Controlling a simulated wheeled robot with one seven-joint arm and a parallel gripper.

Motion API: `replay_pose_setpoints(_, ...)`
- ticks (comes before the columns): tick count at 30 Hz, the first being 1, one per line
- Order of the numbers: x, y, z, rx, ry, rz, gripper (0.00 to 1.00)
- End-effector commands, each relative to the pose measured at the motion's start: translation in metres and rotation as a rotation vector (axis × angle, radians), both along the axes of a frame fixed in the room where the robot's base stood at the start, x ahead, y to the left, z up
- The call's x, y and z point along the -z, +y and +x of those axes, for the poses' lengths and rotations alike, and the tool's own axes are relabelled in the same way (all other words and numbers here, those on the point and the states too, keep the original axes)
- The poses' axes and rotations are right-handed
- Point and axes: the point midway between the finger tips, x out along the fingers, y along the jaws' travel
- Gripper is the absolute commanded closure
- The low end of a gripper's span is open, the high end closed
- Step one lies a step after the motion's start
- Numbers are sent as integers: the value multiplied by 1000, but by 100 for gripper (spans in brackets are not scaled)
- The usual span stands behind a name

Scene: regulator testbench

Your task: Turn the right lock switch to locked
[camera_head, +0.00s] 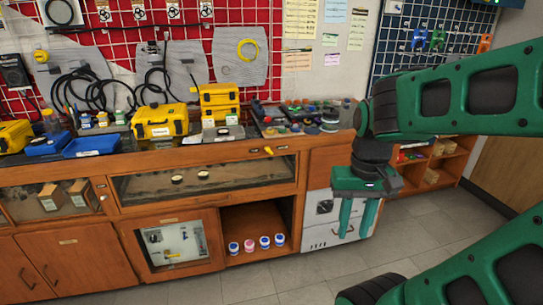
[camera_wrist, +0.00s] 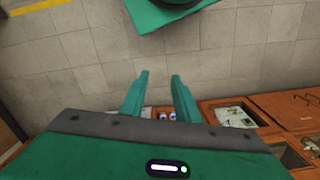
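My gripper (camera_head: 355,236) hangs at the right of the head view, fingers pointing down, in front of a white cabinet front. Its two green fingers are apart and nothing is between them; the wrist view (camera_wrist: 160,78) shows the same gap. A small yellow piece (camera_head: 268,150) sits on the counter's front edge, above the right part of a glass-fronted case (camera_head: 205,180). It may be a lock switch, but it is too small to tell which way it is turned. My gripper is to its right, lower and apart from it.
Yellow cases (camera_head: 160,121) and blue trays (camera_head: 93,144) stand on the wooden counter. Several small jars (camera_head: 249,245) stand in an open shelf below. A cabinet with a clear window (camera_head: 172,246) is left of them. The tiled floor (camera_head: 300,285) in front is clear.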

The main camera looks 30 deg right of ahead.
Motion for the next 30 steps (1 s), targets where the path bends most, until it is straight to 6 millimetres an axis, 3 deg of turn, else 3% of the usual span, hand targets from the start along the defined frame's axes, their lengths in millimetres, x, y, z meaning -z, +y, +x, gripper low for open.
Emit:
replay_pose_setpoints(5, -4, -1, -8, -7, -20, -5, 71)
replay_pose_setpoints(8, -1, -14, 10, -35, -51, -32, 71)
replay_pose_setpoints(11, 7, -31, 48, -94, -108, -82, 71)
replay_pose_setpoints(21, 41, -83, 223, -388, -406, -333, 71)
replay_pose_setpoints(30, 71, -103, 357, -615, -669, -576, 71)
